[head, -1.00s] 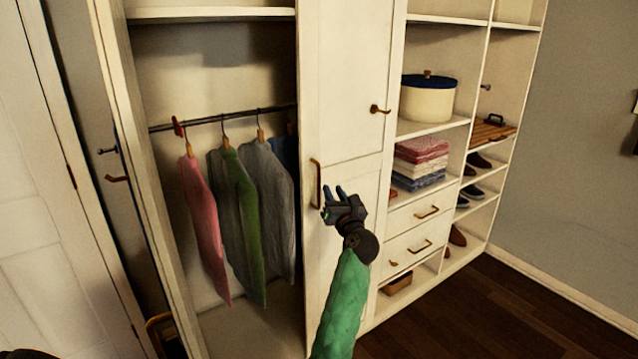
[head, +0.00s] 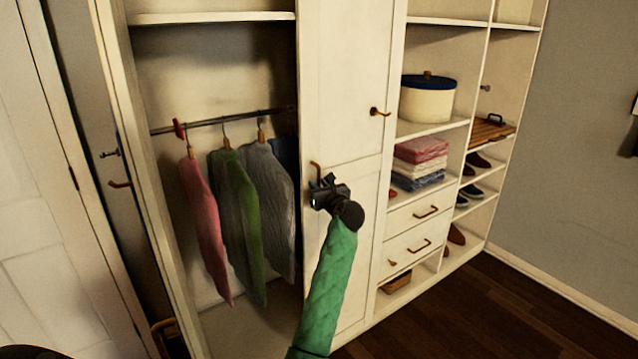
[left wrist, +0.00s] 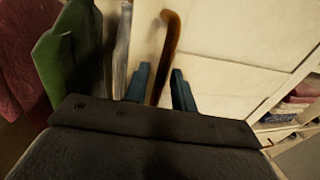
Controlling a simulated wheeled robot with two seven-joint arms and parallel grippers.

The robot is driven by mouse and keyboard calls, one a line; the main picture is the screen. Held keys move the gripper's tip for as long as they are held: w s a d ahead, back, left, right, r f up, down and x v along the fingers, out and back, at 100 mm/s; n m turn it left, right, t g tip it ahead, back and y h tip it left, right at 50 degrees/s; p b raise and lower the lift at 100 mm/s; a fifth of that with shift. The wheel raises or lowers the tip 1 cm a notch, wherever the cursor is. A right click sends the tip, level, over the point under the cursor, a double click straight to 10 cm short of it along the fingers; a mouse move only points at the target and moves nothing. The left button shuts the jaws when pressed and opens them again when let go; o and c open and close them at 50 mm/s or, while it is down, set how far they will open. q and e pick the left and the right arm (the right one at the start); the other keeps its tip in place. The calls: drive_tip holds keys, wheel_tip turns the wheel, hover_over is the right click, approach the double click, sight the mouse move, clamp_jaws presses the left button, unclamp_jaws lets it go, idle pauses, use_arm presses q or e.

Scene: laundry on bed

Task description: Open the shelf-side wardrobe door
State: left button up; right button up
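The shelf-side wardrobe door (head: 347,105) is a tall cream panel, closed, between the hanging space and the shelves. Its long bronze handle (head: 315,171) is upright near the door's left edge, and my gripper hides its lower part in the head view. My left gripper (head: 322,182) is at this handle. In the left wrist view, the handle (left wrist: 168,45) runs down between the two blue-grey fingertips (left wrist: 160,88), which stand apart on either side of it with gaps visible. My right gripper is not in view.
The open hanging space holds several garments (head: 235,215) on a rail (head: 225,119). A knob (head: 380,111) is higher on the door. Right of it are shelves with a blue-lidded pot (head: 428,98), folded cloths (head: 420,162) and drawers (head: 412,228). Dark floor (head: 480,310) is clear.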

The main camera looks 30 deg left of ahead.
use_arm(q)
drive_tip(key=shift+w+a, duration=0.2)
drive_tip(key=shift+a, duration=0.05)
drive_tip(key=shift+c, duration=0.3)
clamp_jaws()
drive_tip(key=shift+d+f, duration=0.1)
drive_tip(key=shift+d, duration=0.05)
